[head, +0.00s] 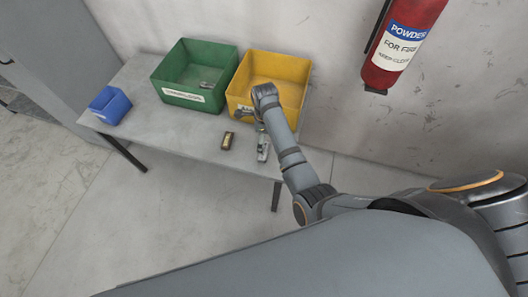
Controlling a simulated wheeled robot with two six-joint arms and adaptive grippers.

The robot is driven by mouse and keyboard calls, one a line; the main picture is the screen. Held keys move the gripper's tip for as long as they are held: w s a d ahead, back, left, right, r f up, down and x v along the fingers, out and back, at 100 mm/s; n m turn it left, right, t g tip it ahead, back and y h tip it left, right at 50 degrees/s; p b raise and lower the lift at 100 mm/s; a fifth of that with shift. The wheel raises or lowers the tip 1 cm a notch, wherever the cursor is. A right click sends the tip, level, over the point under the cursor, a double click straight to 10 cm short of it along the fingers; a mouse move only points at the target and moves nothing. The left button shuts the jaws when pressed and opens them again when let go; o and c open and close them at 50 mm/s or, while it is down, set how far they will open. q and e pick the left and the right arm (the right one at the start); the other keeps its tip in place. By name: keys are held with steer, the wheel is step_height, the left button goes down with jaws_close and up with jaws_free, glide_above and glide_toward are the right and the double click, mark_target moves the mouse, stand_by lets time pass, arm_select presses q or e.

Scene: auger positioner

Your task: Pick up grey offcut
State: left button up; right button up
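A small grey metal piece (263,148), which looks like the grey offcut, lies on the table in front of the yellow bin, close beside my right forearm. Another small grey piece (207,85) lies inside the green bin (178,97); I cannot tell which of the two is the offcut. My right gripper (265,95) is over the front part of the yellow bin (285,66). Its fingertips are hidden or too small to read, so I cannot tell whether it is open or holds anything. My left gripper is not in view.
The grey table (165,135) stands against the wall. A dark brown and tan block (227,140) lies left of the grey piece. A small blue bin (110,105) is at the table's left end. A red fire extinguisher (402,40) hangs on the wall at right.

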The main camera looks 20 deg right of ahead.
mark_target(262, 158)
steer(key=f, duration=0.8)
steer(key=shift+w+f+b, duration=0.2)
steer(key=shift+f+b, duration=0.15)
steer(key=shift+f, duration=0.05)
steer(key=c, duration=1.1)
